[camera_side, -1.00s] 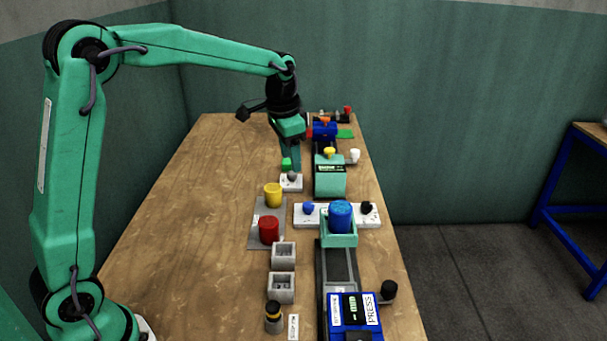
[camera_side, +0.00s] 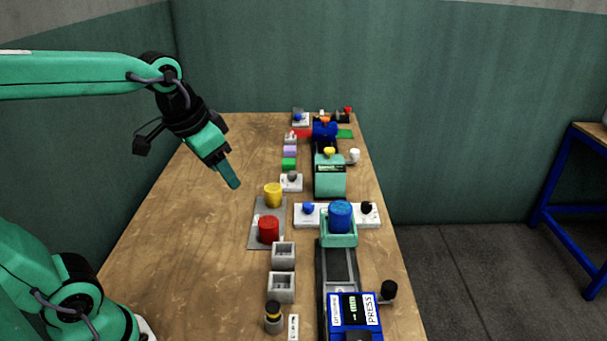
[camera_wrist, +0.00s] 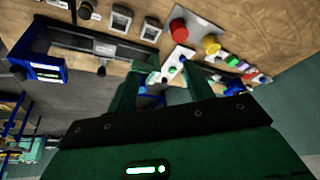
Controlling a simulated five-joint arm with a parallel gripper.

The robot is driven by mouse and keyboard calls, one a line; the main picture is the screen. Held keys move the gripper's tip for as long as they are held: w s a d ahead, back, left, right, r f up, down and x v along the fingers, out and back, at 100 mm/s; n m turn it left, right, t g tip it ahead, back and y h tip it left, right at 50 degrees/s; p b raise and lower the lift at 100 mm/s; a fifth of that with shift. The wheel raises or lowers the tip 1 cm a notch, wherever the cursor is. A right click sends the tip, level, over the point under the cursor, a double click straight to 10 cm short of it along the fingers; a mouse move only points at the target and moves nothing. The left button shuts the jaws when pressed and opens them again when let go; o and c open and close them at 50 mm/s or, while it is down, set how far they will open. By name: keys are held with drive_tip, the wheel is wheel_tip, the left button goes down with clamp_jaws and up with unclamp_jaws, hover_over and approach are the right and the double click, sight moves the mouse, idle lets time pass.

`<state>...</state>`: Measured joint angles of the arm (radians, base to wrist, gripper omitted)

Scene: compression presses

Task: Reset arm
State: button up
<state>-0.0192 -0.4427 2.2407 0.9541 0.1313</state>
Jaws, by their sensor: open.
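My gripper (camera_side: 233,183) is in the air over the left part of the wooden table (camera_side: 190,215) in the side view. It is tilted down to the right, apart from everything on the table. In the wrist view my gripper (camera_wrist: 165,80) has its two fingers spread with nothing held between them. The yellow cylinder (camera_side: 272,195) and red cylinder (camera_side: 268,229) stand on a grey plate, to the right of and below my gripper in the picture. The blue cylinder (camera_side: 340,216) sits in the green holder (camera_side: 339,238).
The blue press unit (camera_side: 355,318) is at the near end of the rail, with the green unit (camera_side: 330,178) farther back. Two grey square blocks (camera_side: 283,254) and a black-and-yellow knob (camera_side: 273,317) line the near side. The table's left half is clear.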

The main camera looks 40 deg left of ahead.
drive_tip(key=s+f+n+t, duration=0.1)
drive_tip(key=s+f, duration=0.1)
drive_tip(key=s, duration=0.5)
drive_tip(key=shift+d+f, duration=0.3)
drive_tip(key=shift+f, duration=0.05)
idle(0.7)
